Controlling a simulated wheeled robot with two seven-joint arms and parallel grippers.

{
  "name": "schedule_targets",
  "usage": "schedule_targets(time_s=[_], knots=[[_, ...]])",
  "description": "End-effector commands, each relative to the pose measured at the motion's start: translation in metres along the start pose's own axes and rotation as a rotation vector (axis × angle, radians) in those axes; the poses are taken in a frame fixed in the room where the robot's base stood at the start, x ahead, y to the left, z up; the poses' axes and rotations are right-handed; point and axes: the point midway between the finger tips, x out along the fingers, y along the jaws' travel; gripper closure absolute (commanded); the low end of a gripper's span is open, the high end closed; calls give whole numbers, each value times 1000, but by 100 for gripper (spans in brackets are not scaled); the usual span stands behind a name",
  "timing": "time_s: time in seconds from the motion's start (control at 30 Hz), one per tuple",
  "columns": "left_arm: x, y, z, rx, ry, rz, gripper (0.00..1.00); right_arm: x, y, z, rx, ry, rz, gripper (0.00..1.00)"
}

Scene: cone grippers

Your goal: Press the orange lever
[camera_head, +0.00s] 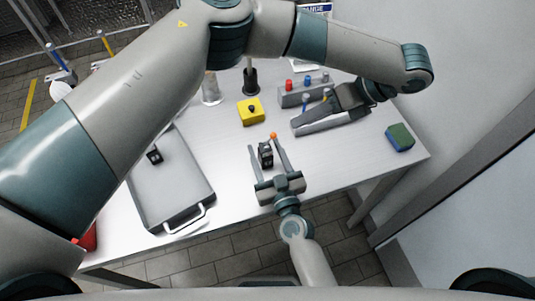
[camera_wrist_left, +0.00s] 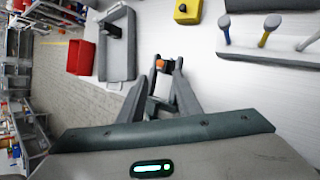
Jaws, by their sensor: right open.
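The orange lever (camera_head: 273,135) has an orange knob and a dark base, and stands on the white table. My right gripper (camera_head: 262,147) is open, with its fingers on either side of the lever's dark base; I cannot tell whether they touch it. My left gripper (camera_head: 294,125) is to the right of the lever, above the table, with its fingers pointing left and apart. In the left wrist view the orange knob (camera_wrist_left: 160,63) shows between two spread fingertips, and the lever's lower part is hard to make out.
A grey tray (camera_head: 190,190) with a small black object lies left of the lever. A yellow box with a black knob (camera_head: 250,112) stands behind it. A grey block with coloured knobs (camera_head: 292,98) and upright sticks is behind my left gripper. A green-blue block (camera_head: 400,137) lies right.

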Motion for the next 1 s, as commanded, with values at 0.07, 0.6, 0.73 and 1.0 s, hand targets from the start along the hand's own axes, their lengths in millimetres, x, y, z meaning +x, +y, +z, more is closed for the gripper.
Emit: schedule_targets(time_s=[0.07, 0.6, 0.73, 1.0], knots=[[0, 0, 0, 0, 0, 0, 69, 0, 0, 0, 0, 0, 0, 50], [1, 0, 0, -15, 26, -4, 100, 0, 0, 0, 0, 0, 0, 97], [4, -1, 0, -62, 108, -17, 100, 0, 0, 0, 0, 0, 1, 97], [6, -3, 8, -268, 437, -48, 100, 0, 0, 0, 0, 0, 1, 97]])
